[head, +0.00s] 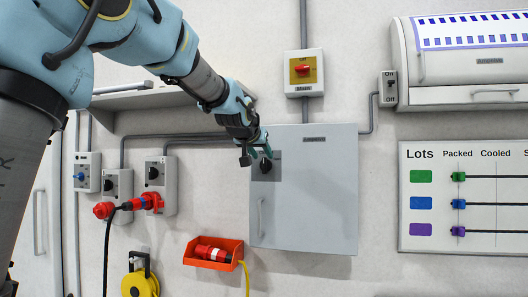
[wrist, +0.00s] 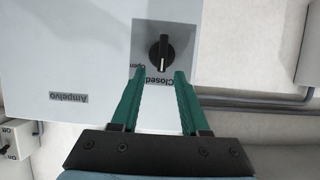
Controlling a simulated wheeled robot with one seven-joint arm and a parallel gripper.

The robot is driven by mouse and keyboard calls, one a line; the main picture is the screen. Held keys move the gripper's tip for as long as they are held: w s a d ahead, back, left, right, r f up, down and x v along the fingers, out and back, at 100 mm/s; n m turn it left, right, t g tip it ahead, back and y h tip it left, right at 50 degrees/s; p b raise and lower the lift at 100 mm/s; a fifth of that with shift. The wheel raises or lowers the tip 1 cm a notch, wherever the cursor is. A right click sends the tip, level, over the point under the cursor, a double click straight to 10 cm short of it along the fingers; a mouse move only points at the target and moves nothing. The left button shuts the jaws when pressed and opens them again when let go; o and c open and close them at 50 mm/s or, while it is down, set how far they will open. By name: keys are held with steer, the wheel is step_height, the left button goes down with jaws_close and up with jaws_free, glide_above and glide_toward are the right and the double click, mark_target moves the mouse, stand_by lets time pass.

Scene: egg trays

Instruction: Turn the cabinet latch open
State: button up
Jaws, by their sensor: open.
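The grey cabinet (head: 310,190) is mounted on the wall, with its door closed. Its latch (head: 266,165) is a black knob on a dark plate at the door's upper left. In the wrist view the latch knob (wrist: 163,52) has a white pointer line, and the words "Closed" and "Open" appear upside down beside it. My gripper (head: 254,156) is at the latch's upper left in the head view. In the wrist view my gripper (wrist: 160,73) is open and empty, its two green fingers pointing toward the knob, which appears just beyond the fingertips.
A yellow box with a red switch (head: 304,69) is above the cabinet. Grey switch boxes (head: 169,187) with red plugs are to the left. An orange bin (head: 213,253) hangs below left. A whiteboard (head: 463,196) is at right.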

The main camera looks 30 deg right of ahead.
mark_target(265, 165)
steer(key=shift+x, duration=1.3)
steer(key=shift+a, duration=0.1)
steer(key=shift+c, duration=0.3)
jaws_close()
